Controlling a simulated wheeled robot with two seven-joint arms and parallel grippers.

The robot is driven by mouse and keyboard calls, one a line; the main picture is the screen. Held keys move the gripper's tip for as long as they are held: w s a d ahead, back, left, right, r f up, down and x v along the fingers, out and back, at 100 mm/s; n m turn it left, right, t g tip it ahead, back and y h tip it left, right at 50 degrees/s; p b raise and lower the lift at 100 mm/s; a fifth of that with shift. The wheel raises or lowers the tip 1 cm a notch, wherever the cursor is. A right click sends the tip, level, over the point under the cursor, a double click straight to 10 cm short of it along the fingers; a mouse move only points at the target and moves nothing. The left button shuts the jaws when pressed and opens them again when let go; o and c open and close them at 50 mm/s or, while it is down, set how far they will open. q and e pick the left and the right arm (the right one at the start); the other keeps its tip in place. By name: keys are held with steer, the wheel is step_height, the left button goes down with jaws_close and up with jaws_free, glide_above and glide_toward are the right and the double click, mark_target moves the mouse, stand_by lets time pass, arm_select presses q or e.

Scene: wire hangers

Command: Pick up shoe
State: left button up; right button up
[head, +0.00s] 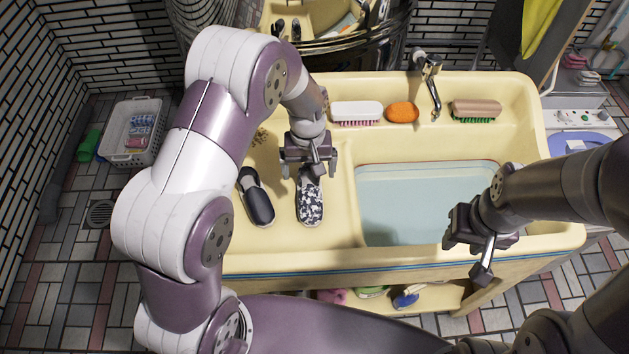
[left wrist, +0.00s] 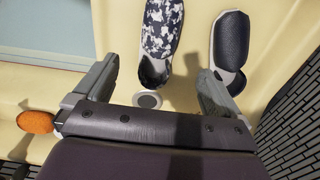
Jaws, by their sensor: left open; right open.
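A black-and-white patterned shoe (head: 310,204) lies on the left ledge of the yellow sink. It also shows in the left wrist view (left wrist: 160,30). A plain dark shoe (head: 257,198) lies to its left, and it shows in the left wrist view (left wrist: 231,45) too. My left gripper (head: 309,172) is open above the heel end of the patterned shoe and hides part of it. In the left wrist view the patterned shoe's heel lies between the two fingers (left wrist: 155,95). My right gripper (head: 468,255) is open and empty over the sink's front right.
The basin (head: 425,195) holds water. A white brush (head: 357,112), an orange sponge (head: 402,112), a faucet (head: 432,85) and a brown brush (head: 477,110) line the back rim. A white basket (head: 134,132) stands on the floor at left.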

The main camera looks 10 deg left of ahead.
mark_target(310, 193)
arm_select(q)
steer(key=f, duration=0.1)
steer(key=s+f, duration=0.1)
steer(key=f, duration=0.1)
steer(key=shift+s+f, duration=0.25)
steer(key=f, duration=0.3)
steer(key=w+f+p, duration=0.1)
steer(key=f, duration=0.3)
steer(key=shift+w+d, duration=0.1)
steer(key=shift+w, duration=0.05)
steer(key=shift+w+f, duration=0.2)
steer(key=shift+f, duration=0.3)
steer(key=c, duration=1.5)
steer(key=shift+r, duration=0.15)
